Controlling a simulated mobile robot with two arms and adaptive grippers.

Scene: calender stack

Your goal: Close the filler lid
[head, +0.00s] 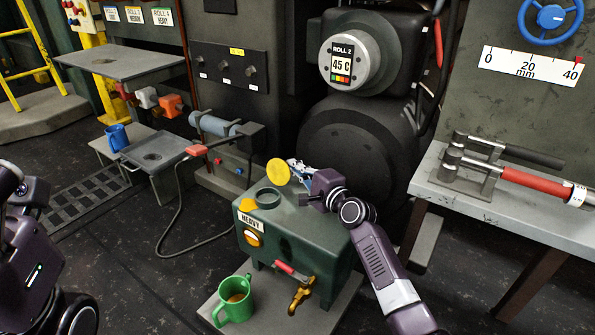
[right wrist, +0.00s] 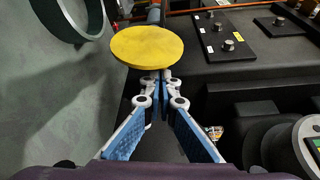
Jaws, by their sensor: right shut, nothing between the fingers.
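The filler lid is a round yellow disc (head: 278,172). It stands tilted up, clear of the dark round filler neck (head: 267,198) on top of the green tank marked HEAVY (head: 298,222). My right gripper (head: 294,165) is just right of the lid, above the tank top, its blue fingers shut and empty. In the right wrist view the lid (right wrist: 153,46) is right beyond the fingertips (right wrist: 163,76); I cannot tell whether they touch. The open neck (right wrist: 72,14) shows at the upper left there. Only part of my left arm shows at the left edge; its gripper is not visible.
A green mug (head: 234,300) and a brass tap (head: 300,294) are at the tank's front. The big dark roll (head: 350,160) stands close behind my right gripper. A grey bench with red-handled tool (head: 535,185) is at the right. A cable crosses the floor left of the tank.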

